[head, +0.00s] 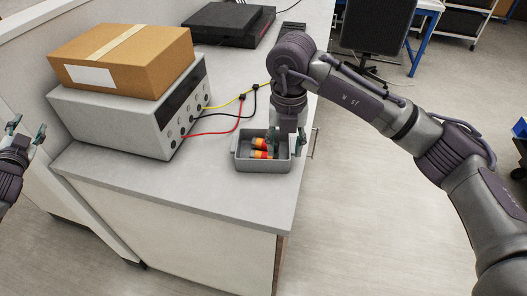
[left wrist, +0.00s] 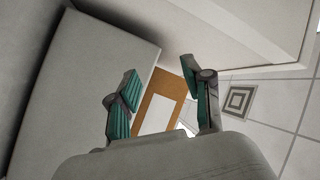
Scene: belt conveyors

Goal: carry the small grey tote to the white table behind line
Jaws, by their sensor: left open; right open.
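The small grey tote (head: 258,166) stands upright on the near end of the grey-topped bench, close to its right edge. Several orange, red and dark cylindrical items (head: 261,149) lie in it. My right gripper (head: 286,141) points down at the right end of the tote with its fingers open. One finger is over or inside the tote and the other is near its right wall; I cannot tell whether they touch it. My left gripper (head: 26,132) is open and empty at the far left, away from the tote. Its spread fingers show in the left wrist view (left wrist: 161,88).
A bench instrument (head: 130,120) with a cardboard box (head: 125,62) on top stands left of the tote. Red, yellow and black leads (head: 219,131) run behind the tote. A black device (head: 232,22) lies farther back. Bare bench top is in front of the tote.

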